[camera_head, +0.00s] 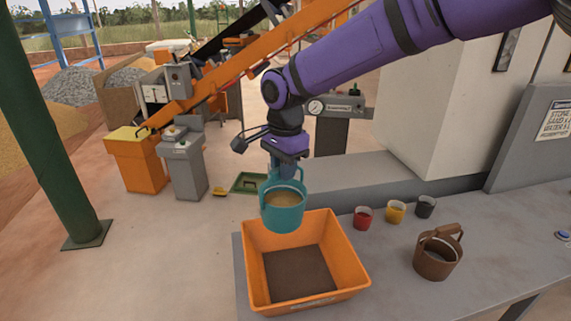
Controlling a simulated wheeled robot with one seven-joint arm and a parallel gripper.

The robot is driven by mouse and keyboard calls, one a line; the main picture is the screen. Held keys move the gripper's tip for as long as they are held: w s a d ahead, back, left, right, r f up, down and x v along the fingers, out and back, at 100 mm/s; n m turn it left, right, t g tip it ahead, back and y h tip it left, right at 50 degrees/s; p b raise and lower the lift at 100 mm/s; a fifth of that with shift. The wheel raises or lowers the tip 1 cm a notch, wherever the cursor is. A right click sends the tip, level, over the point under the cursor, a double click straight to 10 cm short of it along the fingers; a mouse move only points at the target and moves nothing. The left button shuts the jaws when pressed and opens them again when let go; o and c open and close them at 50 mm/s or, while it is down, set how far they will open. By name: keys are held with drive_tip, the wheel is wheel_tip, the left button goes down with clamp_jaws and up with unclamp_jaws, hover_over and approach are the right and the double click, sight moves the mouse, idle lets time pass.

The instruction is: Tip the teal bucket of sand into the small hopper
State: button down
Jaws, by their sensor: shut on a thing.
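The teal bucket (283,214) hangs upright from my gripper (286,168), with pale tan sand showing inside it. My gripper is shut on the bucket, seemingly at its handle; the fingertips are partly hidden by the handle and rim. The bucket is above the back edge of an orange open-topped hopper (345,255), apart from its floor. The hopper stands on the grey table, and its dark floor shows no clear heap of sand.
A brown bucket (437,253) with a raised handle stands on the table (500,246) at right. Small red (363,217), yellow (396,212) and dark (426,206) cups stand behind it. A white-grey block (420,110) rises behind the table. A green post (50,130) stands at left.

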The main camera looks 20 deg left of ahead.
drive_tip(key=shift+s+d+f+t+y, duration=0.8)
drive_tip(key=shift+d+f+t+y, duration=0.5)
drive_tip(key=shift+y, duration=0.75)
drive_tip(key=shift+s+d+f+t+y, duration=0.9)
drive_tip(key=shift+d+f+y, duration=0.65)
drive_tip(key=shift+y, duration=0.55)
drive_tip(key=shift+s+d+f+t+y, duration=0.75)
drive_tip(key=shift+d+f+t+y, duration=0.45)
drive_tip(key=shift+d+y, duration=0.65)
drive_tip(key=shift+s+d+f+t+y, duration=0.2)
drive_tip(key=shift+d+f+t+y, duration=0.15)
drive_tip(key=shift+f+y, duration=0.4)
drive_tip(key=shift+s+d+f+t+y, duration=0.25)
drive_tip(key=shift+f+t+y, duration=0.15)
drive_tip(key=shift+f+y, duration=0.4)
drive_tip(key=shift+s+d+f+t+y, duration=0.2)
drive_tip(key=shift+d+f+t+y, duration=0.15)
drive_tip(key=shift+f+y, duration=0.4)
drive_tip(key=shift+r, duration=0.15)
drive_tip(key=shift+d, duration=0.1)
